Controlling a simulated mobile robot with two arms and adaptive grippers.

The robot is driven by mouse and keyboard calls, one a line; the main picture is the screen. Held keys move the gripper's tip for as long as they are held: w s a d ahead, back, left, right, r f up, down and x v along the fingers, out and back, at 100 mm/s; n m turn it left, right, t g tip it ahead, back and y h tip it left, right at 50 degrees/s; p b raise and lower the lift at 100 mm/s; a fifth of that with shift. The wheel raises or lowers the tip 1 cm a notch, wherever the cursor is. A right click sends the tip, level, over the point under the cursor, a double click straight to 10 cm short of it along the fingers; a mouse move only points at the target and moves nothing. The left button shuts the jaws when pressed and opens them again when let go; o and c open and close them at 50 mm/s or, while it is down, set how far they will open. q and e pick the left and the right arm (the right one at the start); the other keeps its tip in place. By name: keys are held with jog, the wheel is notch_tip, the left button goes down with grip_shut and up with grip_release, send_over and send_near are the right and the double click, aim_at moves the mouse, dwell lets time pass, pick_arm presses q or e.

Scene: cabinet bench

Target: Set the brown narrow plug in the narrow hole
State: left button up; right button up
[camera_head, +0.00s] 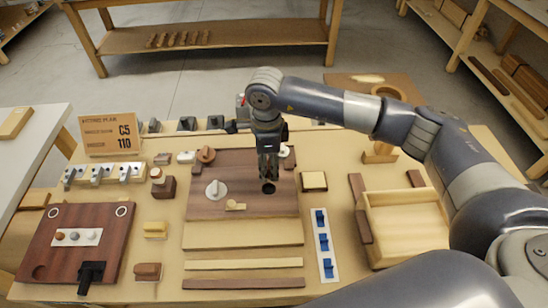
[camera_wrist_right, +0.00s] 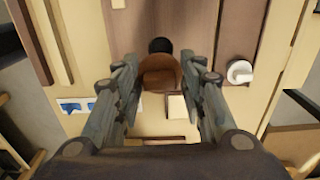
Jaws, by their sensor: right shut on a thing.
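My right gripper (camera_head: 268,172) points down over the dark brown board (camera_head: 240,160), close behind a dark round hole (camera_head: 268,188). In the right wrist view the gripper (camera_wrist_right: 163,75) is shut on a brown plug (camera_wrist_right: 160,74) with a rounded top. A black round shape (camera_wrist_right: 160,46) shows just beyond the plug; I cannot tell whether it is the hole. In the head view the fingers hide most of the plug, and its gap to the board is unclear. My left gripper is not in view.
A white knob (camera_head: 215,189) and a brown round knobbed piece (camera_head: 206,154) are on the board, left of the hole. A small light wood piece (camera_head: 235,205) lies nearer the front. A wooden tray (camera_head: 405,222) stands right; a reddish board (camera_head: 75,250) lies left.

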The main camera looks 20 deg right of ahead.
jog(key=shift+f, duration=0.45)
jog(key=shift+w+d+f+b, duration=0.1)
jog(key=shift+f+b, duration=0.4)
jog(key=shift+f, duration=0.2)
notch_tip(320, 180, down, 3)
jog(key=shift+r+b, duration=0.15)
jog(key=shift+b, duration=0.6)
jog(key=shift+f+b, duration=0.6)
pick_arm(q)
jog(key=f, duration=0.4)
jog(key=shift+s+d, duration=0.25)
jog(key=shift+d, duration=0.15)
pick_arm(e)
jog(key=shift+f, duration=0.15)
pick_arm(q)
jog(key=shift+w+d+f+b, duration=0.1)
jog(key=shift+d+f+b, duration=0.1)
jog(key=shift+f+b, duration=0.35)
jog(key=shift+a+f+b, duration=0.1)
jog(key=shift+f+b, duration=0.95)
jog(key=shift+b, duration=0.1)
pick_arm(e)
jog(key=shift+f, duration=1)
jog(key=o, duration=1.2)
jog(key=shift+o, duration=0.2)
